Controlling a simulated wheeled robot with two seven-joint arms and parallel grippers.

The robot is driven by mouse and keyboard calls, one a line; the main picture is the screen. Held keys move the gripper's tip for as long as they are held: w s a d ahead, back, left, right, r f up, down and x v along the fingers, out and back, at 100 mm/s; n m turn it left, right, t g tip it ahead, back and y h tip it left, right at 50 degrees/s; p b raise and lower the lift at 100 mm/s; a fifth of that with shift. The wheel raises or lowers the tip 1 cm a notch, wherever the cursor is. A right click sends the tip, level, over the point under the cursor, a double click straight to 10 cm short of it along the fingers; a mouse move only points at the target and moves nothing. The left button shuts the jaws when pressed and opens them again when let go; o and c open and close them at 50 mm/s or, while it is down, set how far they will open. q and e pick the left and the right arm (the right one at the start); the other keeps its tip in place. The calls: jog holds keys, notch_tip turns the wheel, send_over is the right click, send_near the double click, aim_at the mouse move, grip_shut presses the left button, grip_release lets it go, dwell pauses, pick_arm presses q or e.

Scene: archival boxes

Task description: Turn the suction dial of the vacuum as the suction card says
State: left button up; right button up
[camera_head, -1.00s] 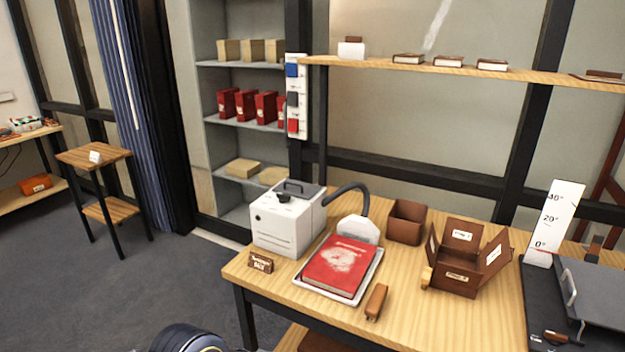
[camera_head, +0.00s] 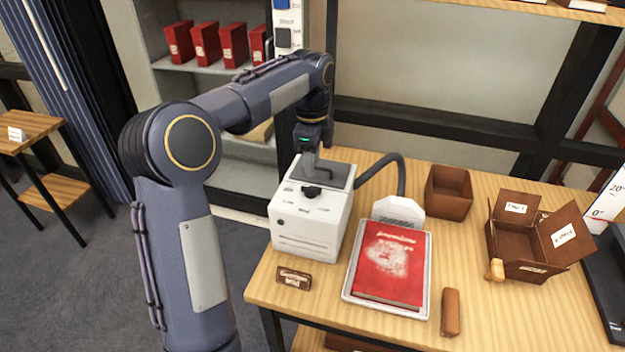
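The vacuum (camera_head: 312,225) is a white box with a grey top on the table's left part. Its small black dial (camera_head: 312,191) sits at the front of the top, with faint marks around it. The brown suction card (camera_head: 294,279) stands in front of the vacuum. Its blurred lettering seems to read "Suction" with "Mild" below. My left gripper (camera_head: 311,165) points down over the vacuum's top, just behind the dial in the picture. Its fingertips are small and partly merge with the dark top, so their opening and any contact are unclear. My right gripper is out of view.
A hose (camera_head: 386,164) runs from the vacuum to a white nozzle (camera_head: 398,210) behind a dusty red book (camera_head: 390,262) on a white tray (camera_head: 347,297). A brown block (camera_head: 451,312), an open brown bin (camera_head: 448,192) and an unfolded box (camera_head: 517,243) stand to the right.

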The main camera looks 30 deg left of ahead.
aim_at(311, 187)
pick_arm(q)
jog(key=f, duration=0.6)
jog(key=shift+w+a+f, duration=0.3)
jog(key=shift+a, duration=0.1)
jog(key=shift+f, duration=0.65)
grip_shut()
